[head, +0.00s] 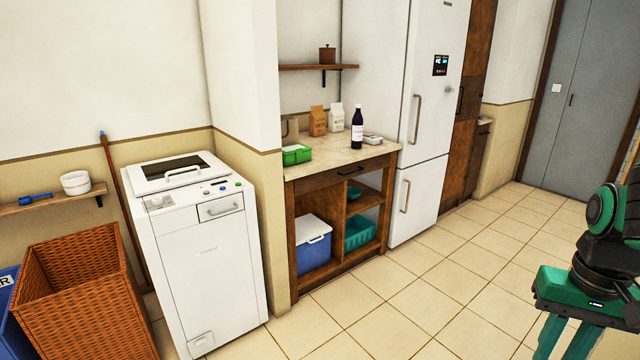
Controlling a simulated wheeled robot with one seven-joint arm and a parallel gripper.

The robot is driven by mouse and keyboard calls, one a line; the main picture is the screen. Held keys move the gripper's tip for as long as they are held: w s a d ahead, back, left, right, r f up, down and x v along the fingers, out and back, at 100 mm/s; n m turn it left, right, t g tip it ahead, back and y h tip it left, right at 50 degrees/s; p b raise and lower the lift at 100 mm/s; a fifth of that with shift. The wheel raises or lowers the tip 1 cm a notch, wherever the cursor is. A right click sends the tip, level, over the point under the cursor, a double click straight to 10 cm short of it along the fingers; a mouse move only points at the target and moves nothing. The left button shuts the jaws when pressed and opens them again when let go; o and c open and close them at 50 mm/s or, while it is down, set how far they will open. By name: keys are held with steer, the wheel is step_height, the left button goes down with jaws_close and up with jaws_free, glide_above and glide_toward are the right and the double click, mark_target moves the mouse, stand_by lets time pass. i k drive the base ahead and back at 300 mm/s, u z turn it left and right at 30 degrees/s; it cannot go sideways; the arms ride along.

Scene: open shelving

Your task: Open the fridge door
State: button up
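The white fridge (430,110) stands against the back wall, right of the wooden counter. Its tall upper door (436,75) and its smaller lower door (418,198) are both closed. The upper door has a vertical handle (417,118) near its left edge, and the lower door has a similar handle (405,196). My gripper (566,345) is at the bottom right, far from the fridge, with green fingers pointing down. The fingers are cut off by the frame edge, so their tips are hidden. Nothing is seen between the visible parts.
A wooden counter (340,160) with a dark bottle (357,128) stands left of the fridge. A white washing machine (205,250) and a wicker basket (80,290) are further left. The tiled floor (440,290) before the fridge is clear. A grey door (585,100) is at right.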

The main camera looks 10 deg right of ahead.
mark_target(437, 31)
steer(key=z, duration=0.1)
steer(key=i, duration=1.35)
steer(key=z, duration=0.4)
steer(key=i, duration=2.3)
steer(key=z, duration=0.25)
